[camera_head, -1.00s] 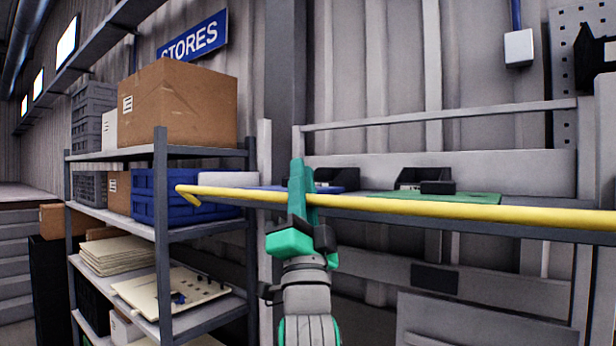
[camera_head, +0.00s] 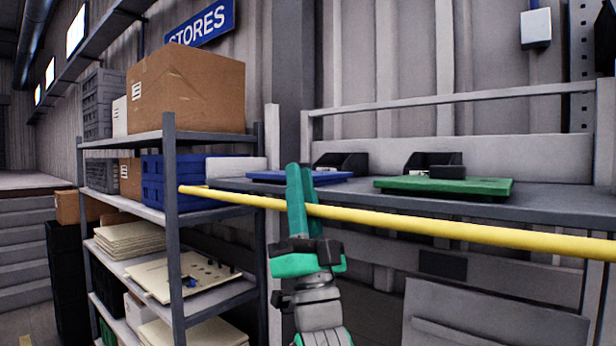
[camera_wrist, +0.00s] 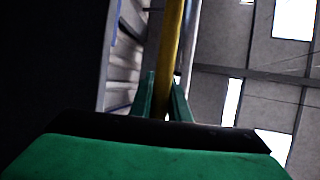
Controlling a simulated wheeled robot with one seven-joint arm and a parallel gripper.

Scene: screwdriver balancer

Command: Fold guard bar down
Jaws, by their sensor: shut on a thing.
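The guard bar (camera_head: 420,228) is a long yellow bar that crosses the head view in front of the workbench, from a free end near the shelving to the right edge. It tilts slightly down to the right in the picture. My gripper (camera_head: 298,178) has green fingers and is shut on the bar near its left end. The wrist view shows the yellow bar (camera_wrist: 172,45) running between the two green fingers (camera_wrist: 161,98). The bar's right end lies outside the head view.
At left, a shelf rack (camera_head: 172,240) holds a cardboard box (camera_head: 185,90) and blue crates, close to the bar's free end.

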